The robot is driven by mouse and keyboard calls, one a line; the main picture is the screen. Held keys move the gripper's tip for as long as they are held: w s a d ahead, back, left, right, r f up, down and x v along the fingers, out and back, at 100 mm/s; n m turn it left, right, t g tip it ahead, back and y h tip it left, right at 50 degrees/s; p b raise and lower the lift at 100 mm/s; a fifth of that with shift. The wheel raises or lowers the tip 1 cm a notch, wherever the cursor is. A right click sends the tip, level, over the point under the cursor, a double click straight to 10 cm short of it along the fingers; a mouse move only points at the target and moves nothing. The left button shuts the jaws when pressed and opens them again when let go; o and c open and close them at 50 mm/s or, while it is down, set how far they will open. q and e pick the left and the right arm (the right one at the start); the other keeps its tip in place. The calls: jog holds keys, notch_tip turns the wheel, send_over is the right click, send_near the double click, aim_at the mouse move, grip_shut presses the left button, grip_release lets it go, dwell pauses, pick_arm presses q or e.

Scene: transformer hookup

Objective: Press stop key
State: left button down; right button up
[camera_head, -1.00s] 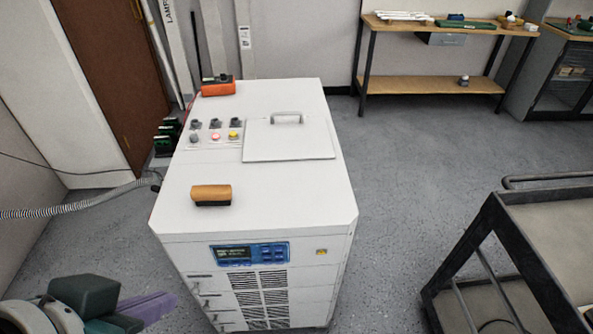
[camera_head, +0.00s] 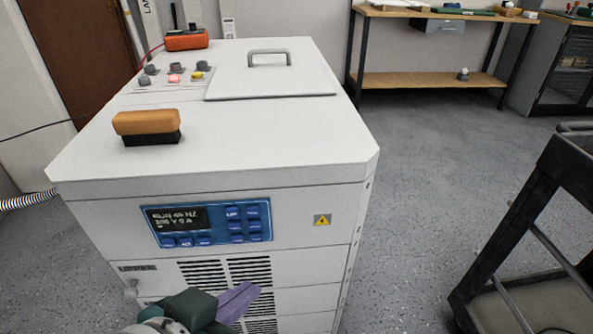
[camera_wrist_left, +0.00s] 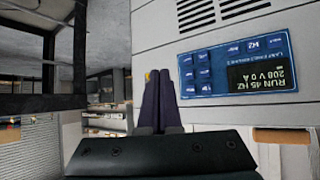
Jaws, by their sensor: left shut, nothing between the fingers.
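A blue control panel (camera_head: 207,222) is on the front of the white cabinet (camera_head: 215,150). It also shows upside down in the left wrist view (camera_wrist_left: 238,65). Its dark display (camera_head: 180,218) reads RUN 45 HZ, 208 V 0 A. Several blue keys (camera_head: 250,225) sit beside and below the display; most labels are too small to read, so I cannot tell which is the stop key. My left gripper (camera_head: 246,290) is shut and empty, below the panel in the head view and apart from it. In the left wrist view its purple fingers (camera_wrist_left: 159,85) lie together beside the panel. My right gripper is out of view.
A wood-backed brush (camera_head: 148,126) and several knobs and buttons (camera_head: 175,75) are on the cabinet top, with a handled lid (camera_head: 270,85). An orange device (camera_head: 187,40) is at the back. A dark cart (camera_head: 535,220) stands right, a bench (camera_head: 430,80) behind. Floor between is clear.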

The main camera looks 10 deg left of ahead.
aim_at(255, 225)
pick_arm(q)
jog(key=shift+w+d+f+b, duration=0.15)
jog(key=shift+w+f+b, duration=0.05)
jog(key=shift+f, duration=0.3)
jog(key=shift+w+d+f+b, duration=0.15)
jog(key=shift+w+f, duration=0.05)
jog(key=shift+f, duration=0.3)
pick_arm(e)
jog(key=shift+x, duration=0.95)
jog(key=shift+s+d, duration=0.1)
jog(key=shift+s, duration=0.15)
pick_arm(q)
jog(key=w+a+b, duration=0.2)
jog(key=w+b, duration=0.1)
jog(key=w, duration=0.5)
jog(key=shift+w+a, duration=0.2)
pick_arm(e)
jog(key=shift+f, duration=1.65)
pick_arm(q)
jog(key=shift+w, duration=0.15)
jog(key=shift+w+a, duration=0.1)
jog(key=shift+w, duration=0.15)
